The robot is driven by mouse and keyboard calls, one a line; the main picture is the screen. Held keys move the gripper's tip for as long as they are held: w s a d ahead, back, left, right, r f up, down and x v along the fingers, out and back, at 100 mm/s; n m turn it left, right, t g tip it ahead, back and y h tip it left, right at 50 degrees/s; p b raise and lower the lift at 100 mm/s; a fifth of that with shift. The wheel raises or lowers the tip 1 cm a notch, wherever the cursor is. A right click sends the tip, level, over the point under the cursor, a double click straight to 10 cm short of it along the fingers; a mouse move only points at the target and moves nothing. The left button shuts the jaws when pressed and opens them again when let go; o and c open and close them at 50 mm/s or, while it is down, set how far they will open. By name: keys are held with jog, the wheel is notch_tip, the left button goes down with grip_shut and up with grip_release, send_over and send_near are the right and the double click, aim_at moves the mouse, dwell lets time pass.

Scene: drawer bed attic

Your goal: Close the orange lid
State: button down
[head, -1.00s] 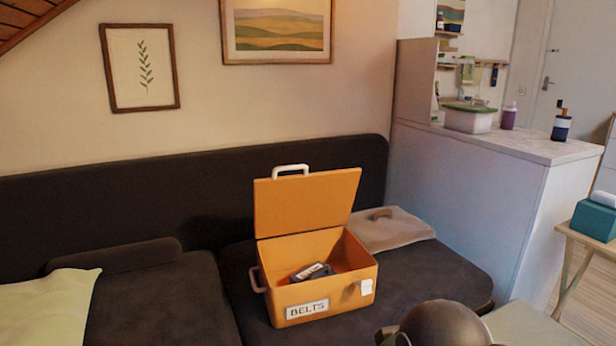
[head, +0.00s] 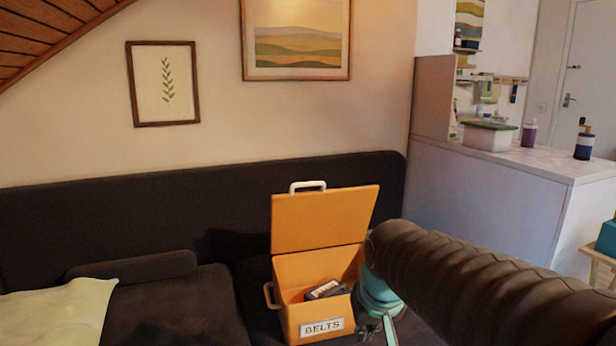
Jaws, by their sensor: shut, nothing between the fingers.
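An orange box (head: 318,306) labelled BELTS sits on the dark sofa seat. Its orange lid (head: 322,220) stands open and upright at the back of the box, with a white handle (head: 307,186) on its top edge. Dark items (head: 326,290) lie inside the box. My arm reaches in from the right, and my gripper (head: 389,328) hangs at its end, just right of the box. The gripper is shut and empty; its lower part is cut off by the picture's bottom edge. My arm hides the right side of the sofa seat.
The dark sofa backrest (head: 150,210) runs behind the box. A pale cloth (head: 60,310) lies at the left. A white counter (head: 480,205) stands right of the sofa, and a teal box (head: 607,238) sits on a small table at the far right.

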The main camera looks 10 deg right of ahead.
jog(key=w+a+r+t, duration=0.1)
jog(key=w+r, duration=0.3)
jog(key=w, duration=0.8)
jog(key=w+a+r+t, duration=0.15)
jog(key=w+r, duration=0.35)
jog(key=w, duration=0.7)
jog(key=n+t+y, duration=0.1)
jog(key=t, duration=0.1)
send_near(312, 184)
jog(key=x, duration=0.4)
jog(key=shift+w, duration=0.2)
notch_tip(312, 184, up, 7)
jog(key=t, duration=0.1)
jog(key=shift+n, duration=0.3)
jog(key=shift+w+a+f+b, duration=0.15)
jog(key=shift+w+f, duration=0.6)
jog(key=shift+f, duration=0.75)
jog(key=shift+w+a+f+b, duration=0.2)
jog(key=shift+w+f, duration=0.55)
jog(key=shift+f, duration=0.7)
jog(key=shift+w+a+f+b, duration=0.15)
jog(key=shift+w+f, duration=0.6)
jog(key=shift+f, duration=0.75)
jog(key=shift+f, duration=0.1)
